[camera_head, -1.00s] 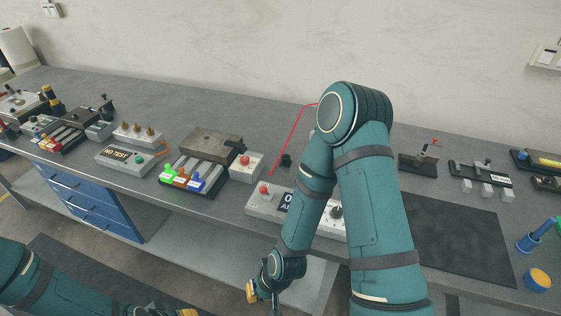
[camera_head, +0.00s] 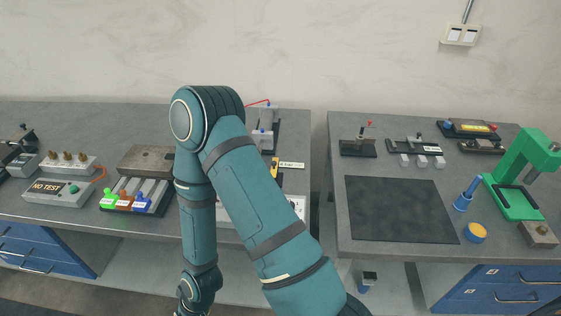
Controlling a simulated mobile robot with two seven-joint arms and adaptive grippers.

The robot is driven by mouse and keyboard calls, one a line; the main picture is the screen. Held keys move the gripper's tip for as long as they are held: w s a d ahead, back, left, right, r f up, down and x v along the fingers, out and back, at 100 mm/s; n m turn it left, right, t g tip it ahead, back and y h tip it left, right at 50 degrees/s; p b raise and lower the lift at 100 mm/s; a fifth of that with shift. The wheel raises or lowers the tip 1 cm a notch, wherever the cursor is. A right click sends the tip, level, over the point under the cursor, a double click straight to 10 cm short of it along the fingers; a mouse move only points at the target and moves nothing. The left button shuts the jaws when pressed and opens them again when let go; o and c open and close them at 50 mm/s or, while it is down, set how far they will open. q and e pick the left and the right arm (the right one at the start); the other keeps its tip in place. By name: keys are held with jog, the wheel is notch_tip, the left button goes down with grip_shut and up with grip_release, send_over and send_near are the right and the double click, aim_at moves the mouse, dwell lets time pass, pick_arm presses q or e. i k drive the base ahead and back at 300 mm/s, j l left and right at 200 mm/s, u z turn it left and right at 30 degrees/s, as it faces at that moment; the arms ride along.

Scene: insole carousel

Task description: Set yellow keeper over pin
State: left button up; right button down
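I cannot tell for sure which item is the yellow keeper. A small yellow strip (camera_head: 275,164) stands just right of my raised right arm, partly hidden by it. Behind it is a small grey fixture (camera_head: 263,128) with a blue knob and a thin red line. I cannot make out the pin. My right arm crosses the middle of the view, and its wrist hangs down to the bottom edge. The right gripper's fingers are cut off below the picture. My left gripper is out of view.
The left bench holds a NO TEST box (camera_head: 56,192) and a fixture with coloured clips (camera_head: 138,195). Past a gap, the right bench has a dark mat (camera_head: 400,210), a yellow round pad (camera_head: 476,232), a green press (camera_head: 520,170) and a black fixture with a yellow bar (camera_head: 467,128).

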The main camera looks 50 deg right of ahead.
aim_at(274, 164)
jog(key=k+l, duration=0.5)
jog(key=l, duration=0.15)
jog(key=k+l, duration=0.5)
jog(key=l, duration=0.15)
